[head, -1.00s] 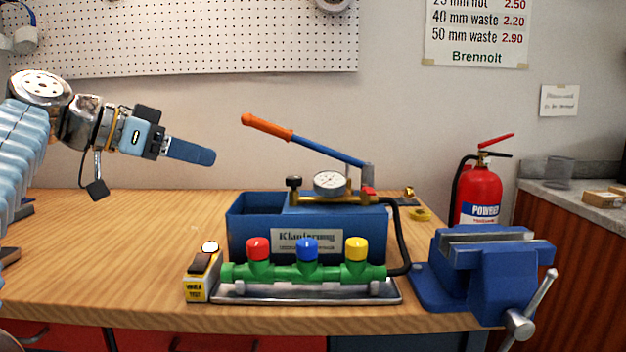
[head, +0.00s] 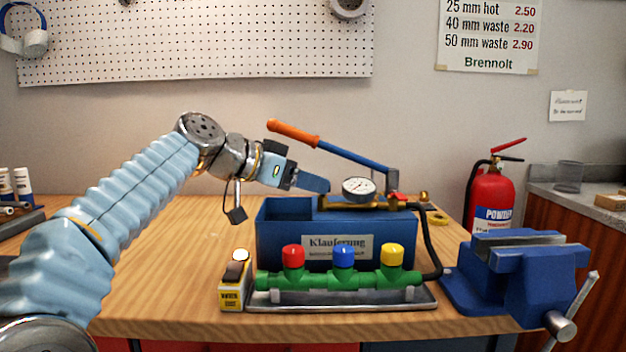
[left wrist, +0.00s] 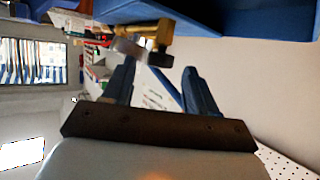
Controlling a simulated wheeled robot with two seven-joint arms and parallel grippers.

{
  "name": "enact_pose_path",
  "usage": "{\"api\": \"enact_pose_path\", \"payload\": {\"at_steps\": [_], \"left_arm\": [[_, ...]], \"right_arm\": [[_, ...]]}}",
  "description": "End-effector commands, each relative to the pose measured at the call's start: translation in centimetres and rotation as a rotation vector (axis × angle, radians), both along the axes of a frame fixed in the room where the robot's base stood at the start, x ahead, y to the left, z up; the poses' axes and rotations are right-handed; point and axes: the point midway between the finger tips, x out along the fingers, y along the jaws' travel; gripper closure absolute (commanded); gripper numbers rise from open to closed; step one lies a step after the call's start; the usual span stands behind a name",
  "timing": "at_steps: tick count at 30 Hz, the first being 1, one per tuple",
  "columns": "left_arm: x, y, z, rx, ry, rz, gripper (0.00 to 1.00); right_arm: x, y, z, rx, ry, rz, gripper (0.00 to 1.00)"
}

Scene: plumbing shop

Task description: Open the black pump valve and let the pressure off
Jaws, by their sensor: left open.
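The blue test pump (head: 270,235) stands on the bench with a round white gauge (head: 358,189) and brass fittings on top. Its lever with an orange grip (head: 293,132) slopes up to the left. My left gripper (head: 326,186) is at the left end of the brass fittings and hides the black valve knob in the head view. In the left wrist view the black knob (left wrist: 160,60) shows on the brass fitting (left wrist: 150,30), between and just beyond the fingertips of my open left gripper (left wrist: 158,72). I cannot tell whether they touch. My right gripper is out of view.
A green manifold with red, blue and yellow caps (head: 340,281) sits on a metal tray (head: 420,302) before the pump. A yellow box (head: 232,297) stands left of it. A blue vise (head: 515,275) and red extinguisher (head: 490,198) are right.

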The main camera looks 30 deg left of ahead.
Motion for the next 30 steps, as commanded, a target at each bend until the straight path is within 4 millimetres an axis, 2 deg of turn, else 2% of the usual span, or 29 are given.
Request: {"api": "enact_pose_path", "payload": {"at_steps": [6,14,25,30], "left_arm": [[1.5,-0.7,-0.7,0.0,0.001,0.0,0.43],[1.6,-0.7,-0.7,0.0,0.0,0.001,0.43],[1.6,-0.7,-0.7,0.001,0.0,0.0,0.97],[1.5,-1.0,-0.8,0.004,0.003,0.053,0.97]], "right_arm": [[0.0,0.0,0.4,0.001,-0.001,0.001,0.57],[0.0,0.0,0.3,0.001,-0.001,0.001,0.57],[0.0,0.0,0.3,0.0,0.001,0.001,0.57],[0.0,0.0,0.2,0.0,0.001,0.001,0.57]]}}
